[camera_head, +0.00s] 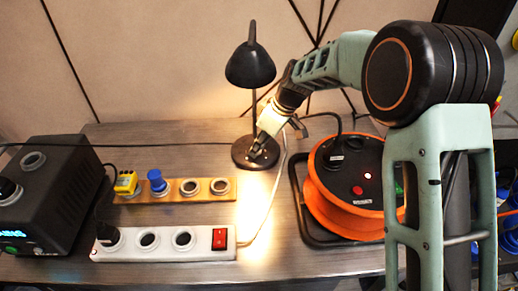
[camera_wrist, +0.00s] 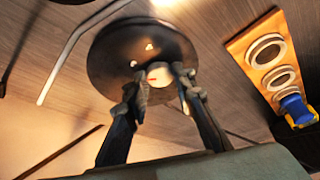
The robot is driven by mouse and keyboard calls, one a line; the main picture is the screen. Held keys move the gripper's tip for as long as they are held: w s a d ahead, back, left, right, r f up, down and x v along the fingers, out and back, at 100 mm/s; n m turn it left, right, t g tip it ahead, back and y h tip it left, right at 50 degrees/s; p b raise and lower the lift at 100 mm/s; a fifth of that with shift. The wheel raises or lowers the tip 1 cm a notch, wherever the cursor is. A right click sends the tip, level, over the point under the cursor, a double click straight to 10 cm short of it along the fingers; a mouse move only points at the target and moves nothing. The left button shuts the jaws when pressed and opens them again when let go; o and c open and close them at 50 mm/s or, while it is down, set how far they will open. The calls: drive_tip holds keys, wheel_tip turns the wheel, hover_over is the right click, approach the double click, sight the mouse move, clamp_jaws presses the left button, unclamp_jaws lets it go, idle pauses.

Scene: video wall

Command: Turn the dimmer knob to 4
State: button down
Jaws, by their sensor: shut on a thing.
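The black desk lamp (camera_head: 251,66) stands at the back of the table with its bulb lit. Its round black base (camera_head: 239,159) also shows in the wrist view (camera_wrist: 104,62). The dimmer knob (camera_wrist: 159,72) is a small pale round knob on the base. My gripper (camera_head: 259,149) reaches down to the base from the upper right. In the wrist view its two fingers (camera_wrist: 160,84) are shut on the knob, one on each side. The knob's scale and setting are too small to read. In the head view the fingers largely hide the knob.
An orange cable reel (camera_head: 322,203) stands right of the lamp. A wooden socket strip (camera_head: 201,196) holds yellow and blue plugs. A white power strip (camera_head: 164,258) with a red switch lies in front. A black box (camera_head: 52,180) stands at left. A pale cable runs near the lamp base.

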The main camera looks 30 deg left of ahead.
drive_tip(key=shift+s+m+t, duration=0.1)
drive_tip(key=shift+m+t, duration=0.3)
drive_tip(key=shift+m, duration=0.8)
drive_tip(key=c, duration=1.6)
unclamp_jaws()
drive_tip(key=v, duration=0.7)
drive_tip(key=shift+s+r, duration=0.1)
drive_tip(key=shift+r, duration=0.2)
